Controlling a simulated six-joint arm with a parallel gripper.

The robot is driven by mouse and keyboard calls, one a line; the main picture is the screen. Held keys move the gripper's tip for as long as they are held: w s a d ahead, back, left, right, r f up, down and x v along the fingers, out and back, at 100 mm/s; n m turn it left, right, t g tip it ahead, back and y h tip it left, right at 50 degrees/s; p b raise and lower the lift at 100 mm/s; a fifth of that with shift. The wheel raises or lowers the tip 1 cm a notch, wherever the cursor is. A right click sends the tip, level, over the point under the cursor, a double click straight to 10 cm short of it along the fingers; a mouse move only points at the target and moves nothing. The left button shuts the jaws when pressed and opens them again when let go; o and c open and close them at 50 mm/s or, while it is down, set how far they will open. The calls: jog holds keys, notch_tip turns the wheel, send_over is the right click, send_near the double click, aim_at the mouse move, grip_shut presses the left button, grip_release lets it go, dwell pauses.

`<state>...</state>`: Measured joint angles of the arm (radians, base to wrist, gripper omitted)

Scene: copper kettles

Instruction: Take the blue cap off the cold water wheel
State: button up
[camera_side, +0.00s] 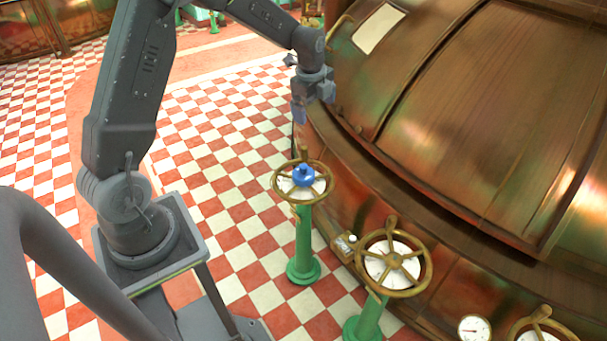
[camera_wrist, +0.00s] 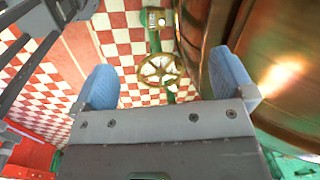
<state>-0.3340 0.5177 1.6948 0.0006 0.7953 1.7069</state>
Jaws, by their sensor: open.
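The blue cap (camera_side: 303,176) sits on the hub of a brass hand wheel (camera_side: 279,190) with a white face, on a green post (camera_side: 303,245) in the side view. My gripper (camera_side: 311,105) hangs well above this wheel, apart from it and near the copper kettle. In the wrist view my gripper (camera_wrist: 167,80) is open, its two blue fingers wide apart with nothing between them. A brass wheel (camera_wrist: 160,70) shows below, between the fingers. I see no blue cap on it, and I cannot tell which wheel it is.
The big copper kettle (camera_side: 480,130) stands close on the right. A second brass wheel (camera_side: 392,262), a small box (camera_side: 343,244) and a gauge (camera_side: 474,328) are nearer the front. The checkered floor (camera_side: 215,150) left of the capped wheel is clear.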

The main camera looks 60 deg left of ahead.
aim_at(304, 166)
jog(key=a+f+m, duration=0.2)
jog(key=f, duration=0.6)
jog(key=w+a+f+m+g, duration=0.1)
jog(key=a+f+m, duration=0.1)
jog(key=f, duration=0.6)
jog(key=w+a+f+m, duration=0.1)
jog(key=a+f, duration=0.2)
jog(key=f, duration=0.4)
jog(key=shift+a+f+m+g+h, duration=0.25)
jog(key=shift+f+m+g+h, duration=0.05)
jog(key=shift+f+m, duration=0.1)
jog(key=shift+f, duration=2.85)
jog(key=shift+c, duration=0.4)
jog(key=c, duration=0.8)
